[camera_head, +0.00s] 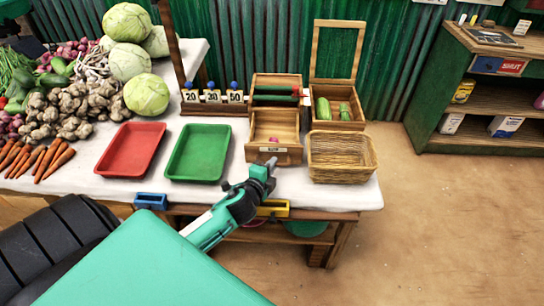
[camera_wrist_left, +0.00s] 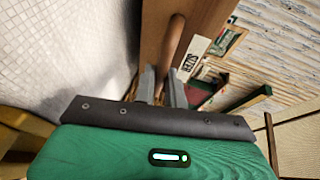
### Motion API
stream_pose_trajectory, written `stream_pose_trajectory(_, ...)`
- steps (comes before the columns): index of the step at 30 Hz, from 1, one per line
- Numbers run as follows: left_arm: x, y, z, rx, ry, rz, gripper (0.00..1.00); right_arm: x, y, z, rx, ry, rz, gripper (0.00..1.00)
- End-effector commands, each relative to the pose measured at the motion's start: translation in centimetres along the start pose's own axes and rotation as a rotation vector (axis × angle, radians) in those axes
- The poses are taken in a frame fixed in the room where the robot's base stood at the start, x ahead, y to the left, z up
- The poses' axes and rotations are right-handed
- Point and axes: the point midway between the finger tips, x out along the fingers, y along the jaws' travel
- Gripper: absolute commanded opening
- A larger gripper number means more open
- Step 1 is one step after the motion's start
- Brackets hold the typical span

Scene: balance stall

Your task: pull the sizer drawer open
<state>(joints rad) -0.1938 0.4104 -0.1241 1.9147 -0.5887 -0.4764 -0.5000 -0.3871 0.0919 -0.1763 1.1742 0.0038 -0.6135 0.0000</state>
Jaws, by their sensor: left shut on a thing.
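The sizer is a wooden box (camera_head: 277,80) on the white-topped table, with green bars across it. Its wooden drawer (camera_head: 262,128) stands out toward me at the front, and its inside shows, with a small pink thing in it. The drawer front with the SIZER label (camera_wrist_left: 191,53) fills the upper middle of the left wrist view. My left gripper (camera_head: 267,168) is at that front, shut on the round wooden drawer handle (camera_wrist_left: 173,45); its fingers (camera_wrist_left: 163,84) lie on either side of the handle. My right gripper is out of view.
A wicker basket (camera_head: 342,160) stands close right of the drawer. A green tray (camera_head: 198,153) and a red tray (camera_head: 131,150) lie to the left, beyond them vegetables. A crate (camera_head: 337,117) with green vegetables is behind the basket. The floor at right is clear.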

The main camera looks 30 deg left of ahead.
Motion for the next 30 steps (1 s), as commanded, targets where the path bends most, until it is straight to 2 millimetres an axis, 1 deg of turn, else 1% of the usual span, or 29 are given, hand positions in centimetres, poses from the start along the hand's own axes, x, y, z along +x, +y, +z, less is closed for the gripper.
stream_pose_trajectory(3, -0.4, 0.1, -0.1, 0.0, -0.001, 0.001, 0.0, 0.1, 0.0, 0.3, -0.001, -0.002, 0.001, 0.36)
stream_pose_trajectory(13, -0.4, 0.2, -0.2, 0.001, 0.0, 0.001, 0.0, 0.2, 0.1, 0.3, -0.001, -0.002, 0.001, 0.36)
stream_pose_trajectory(14, -0.4, 0.2, -0.2, 0.001, 0.0, 0.001, 0.16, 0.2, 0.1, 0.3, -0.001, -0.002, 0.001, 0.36)
stream_pose_trajectory(15, -0.4, 0.1, -0.2, 0.001, 0.0, 0.0, 0.24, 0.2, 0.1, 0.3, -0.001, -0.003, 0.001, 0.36)
stream_pose_trajectory(17, -0.4, 0.1, -0.2, 0.0, 0.0, 0.0, 0.34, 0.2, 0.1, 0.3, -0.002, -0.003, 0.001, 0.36)
stream_pose_trajectory(26, -0.5, 0.1, -0.2, 0.0, 0.0, 0.0, 0.34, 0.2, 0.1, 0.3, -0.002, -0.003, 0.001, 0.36)
stream_pose_trajectory(30, -1.4, 0.2, -0.2, 0.0, 0.001, 0.001, 0.34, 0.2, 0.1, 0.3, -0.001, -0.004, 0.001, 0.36)
